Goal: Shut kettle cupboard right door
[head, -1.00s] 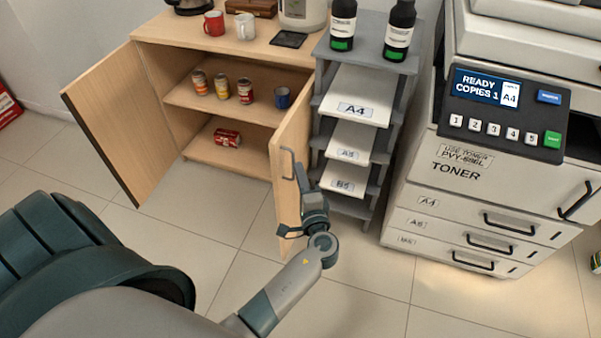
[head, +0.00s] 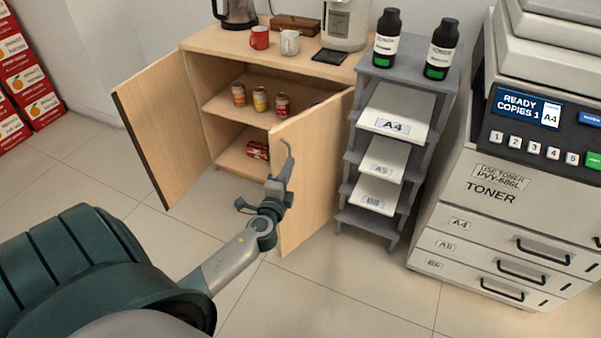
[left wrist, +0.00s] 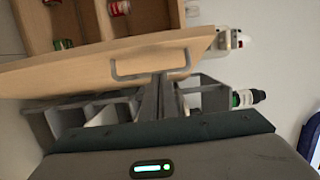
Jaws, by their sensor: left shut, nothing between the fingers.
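The kettle cupboard's right door (head: 312,180) is a light wood panel standing partly open, its outer face turned toward me. It hides the right part of the shelves. Its grey bar handle also shows in the left wrist view (left wrist: 122,77). My left gripper (head: 284,172) is in front of the door's outer face, near the free edge. In the left wrist view the gripper (left wrist: 160,82) is shut and empty, with its tips at the handle bar; I cannot tell whether they touch it. The kettle (head: 237,12) stands on the cupboard top. My right gripper is not in view.
The cupboard's left door (head: 160,130) stands wide open. A grey paper rack (head: 368,222) stands close right of the right door, then a copier (head: 490,230). The floor in front is clear.

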